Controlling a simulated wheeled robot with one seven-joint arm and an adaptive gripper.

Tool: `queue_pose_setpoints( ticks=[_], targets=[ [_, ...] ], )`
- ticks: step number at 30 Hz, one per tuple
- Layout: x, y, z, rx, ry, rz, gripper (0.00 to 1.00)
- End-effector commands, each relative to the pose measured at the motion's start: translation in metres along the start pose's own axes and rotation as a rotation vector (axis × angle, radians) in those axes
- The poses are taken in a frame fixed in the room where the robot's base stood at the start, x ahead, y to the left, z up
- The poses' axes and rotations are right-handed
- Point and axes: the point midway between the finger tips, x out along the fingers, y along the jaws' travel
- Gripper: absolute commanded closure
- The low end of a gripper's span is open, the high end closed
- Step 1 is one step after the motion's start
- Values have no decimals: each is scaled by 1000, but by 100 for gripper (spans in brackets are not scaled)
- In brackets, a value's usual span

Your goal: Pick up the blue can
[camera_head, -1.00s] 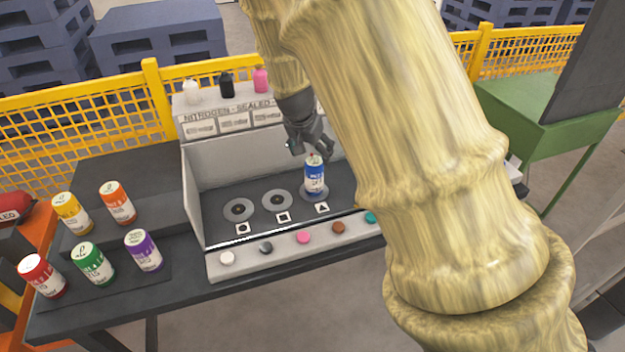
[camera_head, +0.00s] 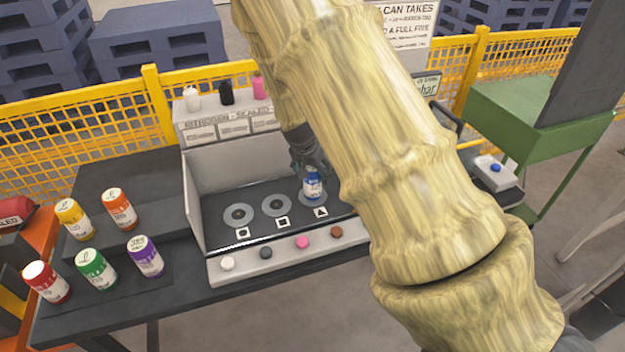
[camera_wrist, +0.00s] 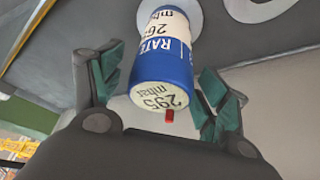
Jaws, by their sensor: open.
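The blue can (camera_head: 313,184), blue with a white label band, stands upright on the rightmost round pad (camera_head: 312,201) of the grey station, above a triangle mark. In the wrist view the blue can (camera_wrist: 166,62) appears between my two fingers, its end printed "295 mbar" and a small red piece beside that end. My gripper (camera_head: 310,165) is at the top of the can; it also shows in the wrist view (camera_wrist: 160,88). Its green-padded fingers are open, one on each side of the can, with gaps visible. My arm hides part of the station's right side.
Two other round pads (camera_head: 257,210) are empty. Coloured buttons (camera_head: 302,243) line the station's front. Red, green, purple, yellow and orange cans (camera_head: 95,267) stand at the left. White, black and pink bottles (camera_head: 226,92) stand on the back ledge.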

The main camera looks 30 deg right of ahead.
Motion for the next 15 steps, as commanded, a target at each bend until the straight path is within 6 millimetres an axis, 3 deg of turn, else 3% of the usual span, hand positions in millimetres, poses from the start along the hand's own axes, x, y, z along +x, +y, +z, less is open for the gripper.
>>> queue_pose_setpoints(
  ticks=[6, 15],
  targets=[
    [18, 0, 0, 0, -1, 1, 25],
    [23, 0, 0, 0, 1, 0, 25]
  ],
)
